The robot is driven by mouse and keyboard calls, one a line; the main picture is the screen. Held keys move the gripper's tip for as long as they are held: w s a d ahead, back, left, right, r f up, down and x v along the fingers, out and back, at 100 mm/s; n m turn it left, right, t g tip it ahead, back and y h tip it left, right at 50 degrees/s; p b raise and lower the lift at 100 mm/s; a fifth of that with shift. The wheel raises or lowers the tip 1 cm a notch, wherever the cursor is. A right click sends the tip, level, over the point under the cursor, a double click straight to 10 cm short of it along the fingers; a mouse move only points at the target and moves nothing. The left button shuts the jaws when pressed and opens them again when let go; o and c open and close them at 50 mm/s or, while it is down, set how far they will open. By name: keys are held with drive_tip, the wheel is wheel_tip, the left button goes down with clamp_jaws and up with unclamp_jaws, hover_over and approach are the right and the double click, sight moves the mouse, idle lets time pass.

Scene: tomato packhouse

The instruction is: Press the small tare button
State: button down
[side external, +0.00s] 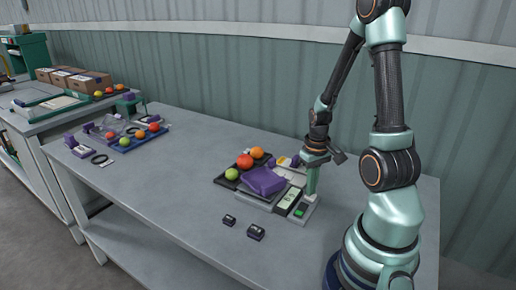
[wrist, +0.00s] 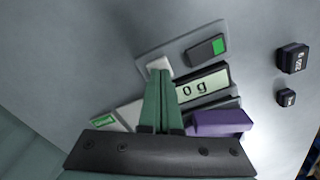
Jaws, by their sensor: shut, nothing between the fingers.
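The scale's grey control panel (wrist: 180,45) lies under my gripper (wrist: 158,75), beside the display (wrist: 205,84), which shows a "0 g" reading. A small pale button (wrist: 157,64) sits right at my fingertips in the wrist view, partly hidden by them. I cannot tell whether they touch it. A larger dark key with a green patch (wrist: 218,46) is to its right. No tare label is legible. In the side view my gripper (side external: 311,192) points straight down, shut and empty, over the panel's far end, with the green key (side external: 300,211) nearer the camera.
A purple item (side external: 263,181) lies on the scale by the display. A dark tray (side external: 232,177) with tomatoes stands behind it. Two black weights (side external: 256,232) (side external: 229,220) stand in front on the bench. The bench middle is clear; more trays lie at the far left.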

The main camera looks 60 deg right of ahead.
drive_tip(key=shift+r, duration=2.1)
drive_tip(key=shift+w, duration=0.1)
drive_tip(key=w+a+r+n+t, duration=0.2)
drive_tip(key=w+a+r+n, duration=0.1)
drive_tip(key=a+r, duration=0.5)
drive_tip(key=w+a+r+n+t, duration=0.3)
drive_tip(key=a+r, duration=0.6)
drive_tip(key=a, duration=0.3)
drive_tip(key=shift+w+a+r+t, duration=0.15)
drive_tip(key=shift+w+a+t, duration=0.15)
drive_tip(key=shift+w, duration=0.3)
